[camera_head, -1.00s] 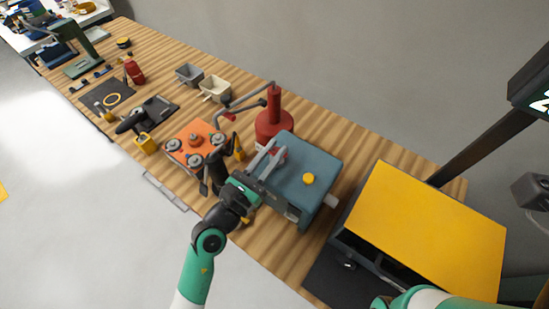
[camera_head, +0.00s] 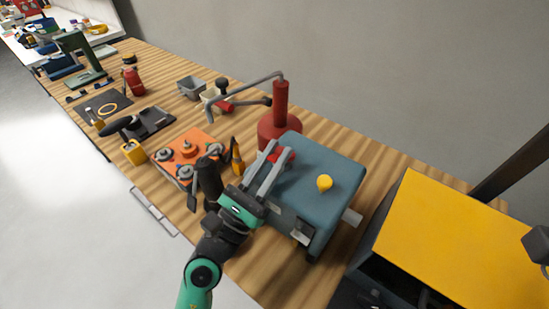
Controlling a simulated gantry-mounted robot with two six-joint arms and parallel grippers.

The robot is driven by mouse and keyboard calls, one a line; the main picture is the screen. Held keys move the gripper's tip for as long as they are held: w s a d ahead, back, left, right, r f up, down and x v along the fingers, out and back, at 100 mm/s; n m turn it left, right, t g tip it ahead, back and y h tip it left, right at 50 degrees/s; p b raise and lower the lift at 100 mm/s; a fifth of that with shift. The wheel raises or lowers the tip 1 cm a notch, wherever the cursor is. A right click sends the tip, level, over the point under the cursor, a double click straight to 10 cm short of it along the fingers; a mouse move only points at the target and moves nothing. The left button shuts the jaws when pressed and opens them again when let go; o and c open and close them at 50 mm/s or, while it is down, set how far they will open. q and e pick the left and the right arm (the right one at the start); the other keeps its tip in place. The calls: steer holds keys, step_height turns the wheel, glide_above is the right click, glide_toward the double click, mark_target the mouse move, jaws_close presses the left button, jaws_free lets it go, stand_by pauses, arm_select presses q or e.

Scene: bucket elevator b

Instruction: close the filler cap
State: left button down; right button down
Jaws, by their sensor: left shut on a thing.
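A blue-grey housing (camera_head: 322,211) stands near the front edge of the wooden bench. A round yellow cap (camera_head: 325,183) sits on its top face; whether it is seated cannot be told. A small red part (camera_head: 287,156) shows at the housing's far left edge. I cannot tell for sure whether the yellow or the red piece is the filler cap. My left gripper (camera_head: 277,162) reaches over the left side of the housing. Its grey fingers are shut on the red part and partly hide it. The yellow cap is to the right of the fingers, untouched. My right gripper is not in view.
A red pump-like stand (camera_head: 281,126) with a bent grey lever is close behind the housing. A yellow-topped cabinet (camera_head: 460,240) is on the right.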

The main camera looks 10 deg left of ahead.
arm_select(q)
steer(key=c, duration=0.7)
jaws_free()
steer(key=shift+s, duration=0.1)
steer(key=b+v, duration=0.2)
steer(key=v, duration=0.9)
steer(key=shift+f, duration=0.1)
steer(key=shift+s+f, duration=0.1)
steer(key=shift+s, duration=0.1)
